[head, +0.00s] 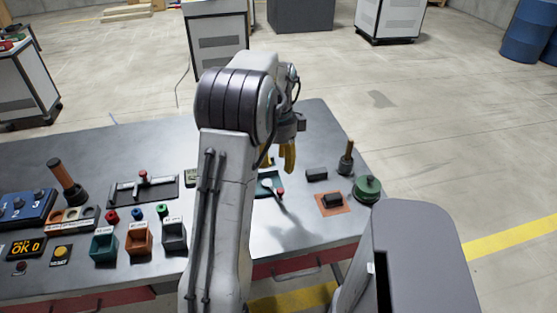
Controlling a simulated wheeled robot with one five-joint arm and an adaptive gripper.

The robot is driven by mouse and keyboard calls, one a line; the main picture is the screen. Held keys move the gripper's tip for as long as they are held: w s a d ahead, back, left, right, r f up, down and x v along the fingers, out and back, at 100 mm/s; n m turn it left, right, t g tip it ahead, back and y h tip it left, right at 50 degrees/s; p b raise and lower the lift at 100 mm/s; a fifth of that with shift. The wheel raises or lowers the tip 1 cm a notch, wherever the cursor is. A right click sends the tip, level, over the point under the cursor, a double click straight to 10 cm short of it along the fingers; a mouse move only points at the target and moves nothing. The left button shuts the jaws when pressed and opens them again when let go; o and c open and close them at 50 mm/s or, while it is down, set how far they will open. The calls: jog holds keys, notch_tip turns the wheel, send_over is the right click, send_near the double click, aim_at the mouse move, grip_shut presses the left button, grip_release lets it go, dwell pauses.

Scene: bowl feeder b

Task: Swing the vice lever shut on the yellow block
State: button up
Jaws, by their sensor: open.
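My gripper (279,163) hangs over the right half of the grey workbench, its yellow fingers pointing down and apart. I cannot make out a yellow block apart from my yellow fingers. I cannot tell whether the fingers touch the lever.
Right of the fixture stand black blocks (316,174), an orange pad (331,208), a green round part (367,189) and an upright peg (346,160). Left on the workbench (110,145) are open bins (139,238), a lever plate (143,187) and a blue button box (25,208).

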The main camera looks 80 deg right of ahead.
dwell(0.6)
jog(key=a+f+n+y, duration=0.1)
jog(key=a+f+n, duration=0.55)
jog(key=n, duration=0.95)
jog(key=w+a+r+n+t, duration=0.1)
jog(key=w+a+r+n, duration=0.3)
jog(key=a, duration=0.8)
jog(key=w+a+r+n+t, duration=0.1)
jog(key=w+a+r+n, duration=0.3)
jog(key=w+a+n, duration=0.5)
jog(key=w+a+r+n+t+h, duration=0.1)
jog(key=w+a+r+n, duration=0.3)
jog(key=a, duration=1.3)
jog(key=shift+w+a+r+n+t, duration=0.2)
jog(key=shift+w+r+n+t, duration=0.15)
jog(key=shift+w+n, duration=1.5)
